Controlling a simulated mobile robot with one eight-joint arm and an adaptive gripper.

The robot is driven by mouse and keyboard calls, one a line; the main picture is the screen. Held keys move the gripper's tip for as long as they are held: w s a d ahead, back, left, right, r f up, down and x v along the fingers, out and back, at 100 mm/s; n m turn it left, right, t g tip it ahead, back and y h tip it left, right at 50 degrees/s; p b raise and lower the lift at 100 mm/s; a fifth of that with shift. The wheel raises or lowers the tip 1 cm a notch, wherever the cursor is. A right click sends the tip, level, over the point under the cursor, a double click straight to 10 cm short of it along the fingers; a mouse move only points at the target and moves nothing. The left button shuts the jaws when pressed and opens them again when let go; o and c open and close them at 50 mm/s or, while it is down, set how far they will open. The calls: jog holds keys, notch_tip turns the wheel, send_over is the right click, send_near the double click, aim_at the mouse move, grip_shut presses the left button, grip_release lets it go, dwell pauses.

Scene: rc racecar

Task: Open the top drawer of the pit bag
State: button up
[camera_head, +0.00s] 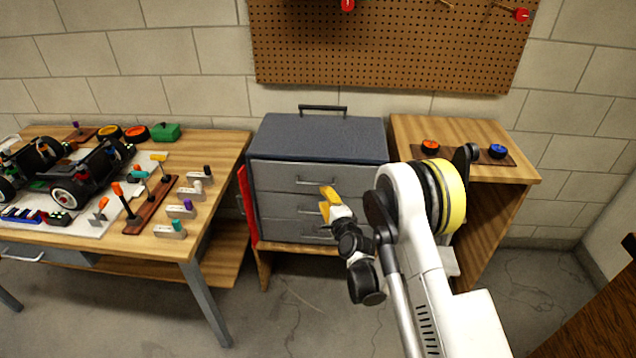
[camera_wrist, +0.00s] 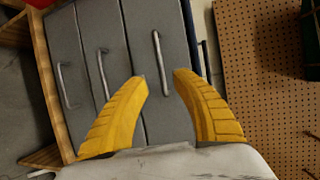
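The pit bag (camera_head: 290,140) is a dark grey box with a handle on its lid and several grey drawer fronts. Its top drawer (camera_head: 280,178) looks shut and has a thin metal bar handle (camera_head: 318,182). My gripper (camera_head: 329,202) has yellow fingers and is in front of the drawers, just below the top handle in the head view. In the wrist view my gripper (camera_wrist: 160,76) is open and empty. The top drawer's handle (camera_wrist: 157,60) shows in line with the gap between the fingertips, apparently beyond them. The lower handles (camera_wrist: 102,74) are to the left.
A red panel (camera_head: 246,203) stands along the bag's left side. At left, a workbench (camera_head: 222,160) holds RC cars and tools. At right, a wooden stand (camera_head: 407,130) holds small wheels. A pegboard (camera_head: 390,45) hangs behind. Floor (camera_head: 290,310) in front is clear.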

aim_at(316, 184)
jog(key=b+x, duration=0.2)
jog(key=x, duration=0.7)
jog(key=shift+w+a+f+b, duration=0.1)
jog(key=shift+w+b, duration=0.15)
jog(key=shift+b, duration=0.15)
grip_shut()
